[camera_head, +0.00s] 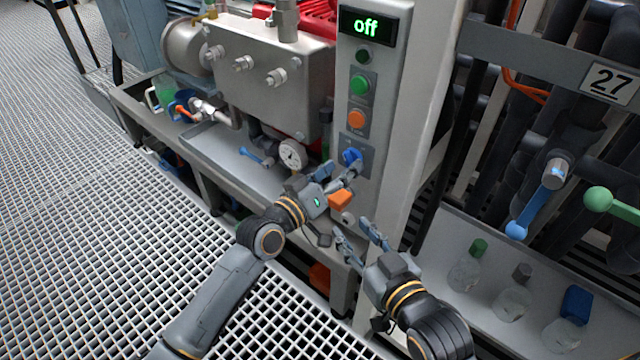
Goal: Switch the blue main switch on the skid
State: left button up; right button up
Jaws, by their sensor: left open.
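The blue main switch (352,156) is a small knob low on the grey control panel (383,60) of the skid. My right gripper (357,240) is open and empty, lower and to the right, in front of the skid's lower edge.
A pressure gauge (291,155) and a blue-handled valve (256,157) stand left of the panel. Several small bottles (512,300) sit on a tray at the right, below a blue lever (534,212) and the sign 27 (611,84). Grating floor at left is clear.

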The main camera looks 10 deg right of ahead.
pick_arm(q)
jog(key=v, duration=1)
jog(key=shift+s, duration=0.15)
